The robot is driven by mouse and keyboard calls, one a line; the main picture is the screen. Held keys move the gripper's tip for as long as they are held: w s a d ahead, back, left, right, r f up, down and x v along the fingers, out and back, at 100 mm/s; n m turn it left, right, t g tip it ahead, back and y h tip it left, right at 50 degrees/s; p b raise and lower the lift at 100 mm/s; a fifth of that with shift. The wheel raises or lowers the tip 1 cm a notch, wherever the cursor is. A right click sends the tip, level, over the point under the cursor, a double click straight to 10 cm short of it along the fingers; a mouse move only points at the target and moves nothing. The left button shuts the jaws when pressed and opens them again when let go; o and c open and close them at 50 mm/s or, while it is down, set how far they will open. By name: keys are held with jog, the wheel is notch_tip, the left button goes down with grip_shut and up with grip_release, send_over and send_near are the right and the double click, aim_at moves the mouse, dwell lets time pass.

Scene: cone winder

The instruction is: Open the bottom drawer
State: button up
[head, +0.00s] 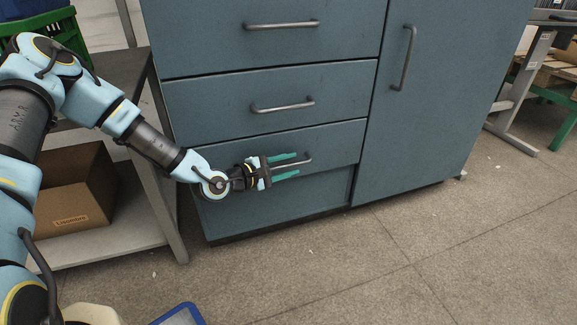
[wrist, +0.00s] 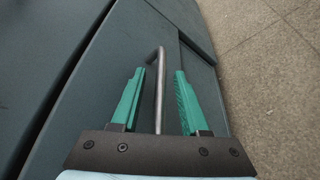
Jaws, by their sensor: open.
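The bottom drawer (head: 338,142) is the lowest blue-grey drawer front with a handle, on the left part of the cabinet. Its grey bar handle (head: 307,160) is partly hidden by my gripper in the head view. My gripper (head: 296,164) is open in front of this drawer, with its green fingers pointing right. In the wrist view the handle (wrist: 160,85) runs lengthwise between the two fingers of my gripper (wrist: 155,92), with visible gaps on both sides.
Two more drawers with bar handles (head: 283,106) are above, and a cabinet door (head: 425,100) is at the right. A shelf unit (head: 165,190) with a cardboard box (head: 75,195) stands at the left. A blue-edged object (head: 190,312) lies at the bottom. Floor (head: 400,270) in front is clear.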

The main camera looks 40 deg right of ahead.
grip_shut()
dwell(1.3)
